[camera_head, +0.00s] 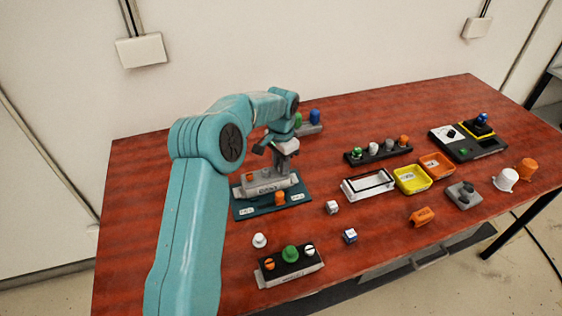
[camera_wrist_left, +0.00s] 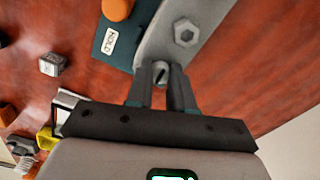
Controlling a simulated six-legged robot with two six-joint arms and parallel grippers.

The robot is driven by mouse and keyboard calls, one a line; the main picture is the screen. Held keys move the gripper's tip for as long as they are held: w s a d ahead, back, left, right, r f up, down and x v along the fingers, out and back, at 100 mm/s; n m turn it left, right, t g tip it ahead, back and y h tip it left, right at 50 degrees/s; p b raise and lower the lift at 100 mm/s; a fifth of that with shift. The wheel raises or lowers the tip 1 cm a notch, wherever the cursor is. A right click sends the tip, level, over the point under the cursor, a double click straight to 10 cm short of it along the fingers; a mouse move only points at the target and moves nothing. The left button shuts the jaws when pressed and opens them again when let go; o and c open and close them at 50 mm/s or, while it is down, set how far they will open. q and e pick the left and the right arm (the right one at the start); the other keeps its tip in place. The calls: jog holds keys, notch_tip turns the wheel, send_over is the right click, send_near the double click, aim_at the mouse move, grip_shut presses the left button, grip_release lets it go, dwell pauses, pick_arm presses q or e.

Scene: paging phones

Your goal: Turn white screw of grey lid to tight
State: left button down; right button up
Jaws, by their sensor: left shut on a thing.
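The grey lid (camera_head: 262,189) is a long grey bar with dark lettering on a dark teal base plate (camera_head: 245,211). An orange screw (camera_head: 250,177) shows near its left end. In the left wrist view the lid (camera_wrist_left: 208,12) carries a grey hex nut (camera_wrist_left: 186,32). My left gripper (camera_wrist_left: 161,82) is shut on the white screw (camera_wrist_left: 161,71), a small pale slotted head at the lid's end. In the head view my left gripper (camera_head: 284,151) is above the lid's right part and hides the white screw. My right gripper is not in view.
An orange peg (camera_head: 280,199) stands on the base plate near the lid. In front are a white knob (camera_head: 259,240) and a black block (camera_head: 291,263) with several knobs. Small cubes, trays and a white mug (camera_head: 506,180) lie right.

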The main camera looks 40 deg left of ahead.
pick_arm(q)
jog(key=shift+d+m, duration=0.1)
jog(key=shift+m, duration=0.4)
jog(key=c, duration=1)
grip_release()
jog(key=shift+w, duration=0.1)
jog(key=shift+r, duration=0.1)
jog(key=shift+r, duration=0.3)
notch_tip(320, 180, up, 16)
jog(key=shift+f+p, duration=0.2)
jog(key=shift+p, duration=0.4)
